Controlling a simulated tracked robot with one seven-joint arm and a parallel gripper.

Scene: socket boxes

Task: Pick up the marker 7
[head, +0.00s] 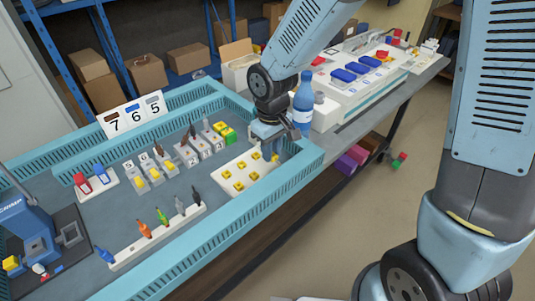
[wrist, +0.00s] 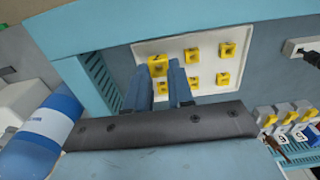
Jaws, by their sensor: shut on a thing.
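My gripper (head: 274,149) is over the right end of a white plate (head: 232,169) that carries several small yellow square markers (head: 238,186). In the wrist view its two blue fingers (wrist: 163,75) are shut on one yellow marker (wrist: 158,66). This marker also shows just below the fingers in the head view (head: 275,158). It looks larger than the others in the wrist view. Whether it is clear of the plate I cannot tell. The other markers stay in rows on the plate (wrist: 206,44). No number can be read on any marker.
A blue bottle (head: 303,103) stands close on the right of my gripper. A teal raised rim (head: 300,160) edges the work area. Socket boxes (head: 187,152) and a rack of coloured tools (head: 158,236) lie left of the plate. Cards reading 7, 6, 5 (head: 133,114) stand behind.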

